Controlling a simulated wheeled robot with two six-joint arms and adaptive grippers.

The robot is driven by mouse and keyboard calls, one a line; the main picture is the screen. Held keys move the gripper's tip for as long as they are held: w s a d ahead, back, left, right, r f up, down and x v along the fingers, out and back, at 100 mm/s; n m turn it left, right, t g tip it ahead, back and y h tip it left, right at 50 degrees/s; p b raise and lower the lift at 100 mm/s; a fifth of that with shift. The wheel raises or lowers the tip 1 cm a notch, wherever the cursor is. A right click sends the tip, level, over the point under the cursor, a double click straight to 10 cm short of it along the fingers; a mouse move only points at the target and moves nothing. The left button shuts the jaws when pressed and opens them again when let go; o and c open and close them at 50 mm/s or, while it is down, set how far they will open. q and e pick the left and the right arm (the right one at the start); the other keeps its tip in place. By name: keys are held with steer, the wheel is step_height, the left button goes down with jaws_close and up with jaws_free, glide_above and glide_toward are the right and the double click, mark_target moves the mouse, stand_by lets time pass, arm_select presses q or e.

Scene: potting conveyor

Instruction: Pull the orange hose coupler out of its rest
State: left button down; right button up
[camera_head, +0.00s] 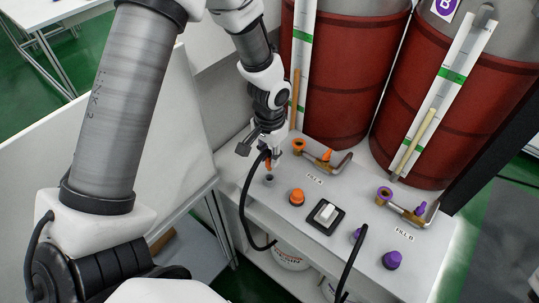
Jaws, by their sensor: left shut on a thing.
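My left gripper (268,152) points down over the white bench at its left end. It is shut on the orange hose coupler (267,164), a small piece mostly hidden by the fingers. A black hose (243,200) loops from the coupler down past the bench's front edge. A small grey round rest (269,179) stands on the bench just below the coupler. The coupler appears just above this rest; whether its tip still touches it is too small to tell. My right gripper is out of view.
An orange knob (297,197), a white rocker switch (325,213) and a purple knob (392,260) sit along the bench. Brass pipe fittings (320,160) with orange and purple ends stand behind them. Two red-brown drums (345,75) block the back. A second black hose (352,262) hangs in front.

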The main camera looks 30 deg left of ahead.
mark_target(269, 157)
arm_select(q)
steer(key=shift+r, duration=0.45)
steer(key=shift+p, duration=0.3)
step_height(269, 157, up, 7)
steer(key=p, duration=0.6)
